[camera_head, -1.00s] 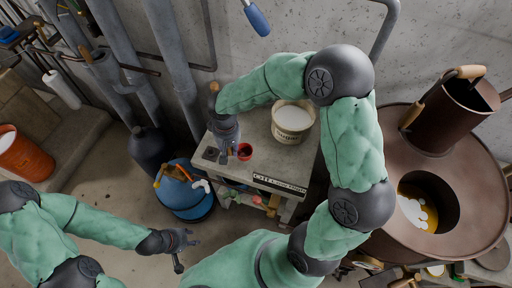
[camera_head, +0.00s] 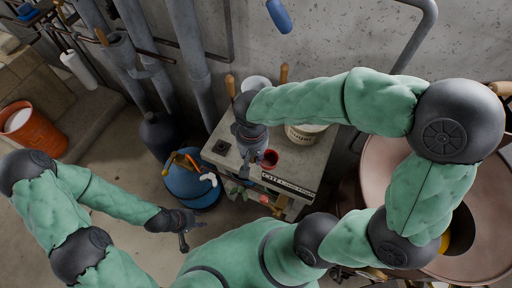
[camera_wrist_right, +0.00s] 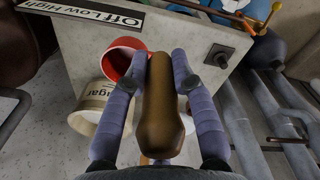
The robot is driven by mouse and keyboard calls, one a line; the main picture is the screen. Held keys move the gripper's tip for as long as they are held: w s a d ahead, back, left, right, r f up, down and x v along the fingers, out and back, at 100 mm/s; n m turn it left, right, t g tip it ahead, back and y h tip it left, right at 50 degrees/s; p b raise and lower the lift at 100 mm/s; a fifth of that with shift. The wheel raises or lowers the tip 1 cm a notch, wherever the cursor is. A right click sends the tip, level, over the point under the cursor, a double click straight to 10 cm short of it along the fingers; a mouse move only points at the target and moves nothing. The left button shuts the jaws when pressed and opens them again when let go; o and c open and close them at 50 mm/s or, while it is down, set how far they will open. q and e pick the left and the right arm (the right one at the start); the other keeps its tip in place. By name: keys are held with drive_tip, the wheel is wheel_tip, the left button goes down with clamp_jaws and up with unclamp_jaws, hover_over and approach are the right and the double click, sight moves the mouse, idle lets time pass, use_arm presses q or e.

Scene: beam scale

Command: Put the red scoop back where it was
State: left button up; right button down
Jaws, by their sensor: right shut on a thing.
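The red scoop has a red cup (camera_head: 270,158) and a brown handle (camera_wrist_right: 165,110). Its cup also shows in the right wrist view (camera_wrist_right: 124,57). My right gripper (camera_head: 252,146) is shut on the handle, with one finger on each side of it (camera_wrist_right: 166,75). The scoop is over the front part of the grey counter (camera_head: 318,158); I cannot tell whether it touches the top. The cream sugar bucket (camera_head: 302,134) stands behind and right of the scoop, partly hidden by my right arm. My left gripper (camera_head: 184,229) is open and empty, low at the left over the floor.
A white pot (camera_head: 255,83) and two wooden handles (camera_head: 230,86) show behind my right arm. A large brown vessel (camera_head: 480,190) is at the right. Grey pipes (camera_head: 182,60) run along the wall.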

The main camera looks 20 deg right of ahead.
drive_tip(key=w+d+f+b, duration=0.3)
drive_tip(key=w+f, duration=0.5)
drive_tip(key=f, duration=0.3)
drive_tip(key=shift+w+d, duration=0.25)
drive_tip(key=shift+d, duration=0.2)
drive_tip(key=shift+f+b, duration=0.15)
drive_tip(key=shift+b, duration=0.2)
drive_tip(key=c, duration=1)
unclamp_jaws()
drive_tip(key=shift+r, duration=0.2)
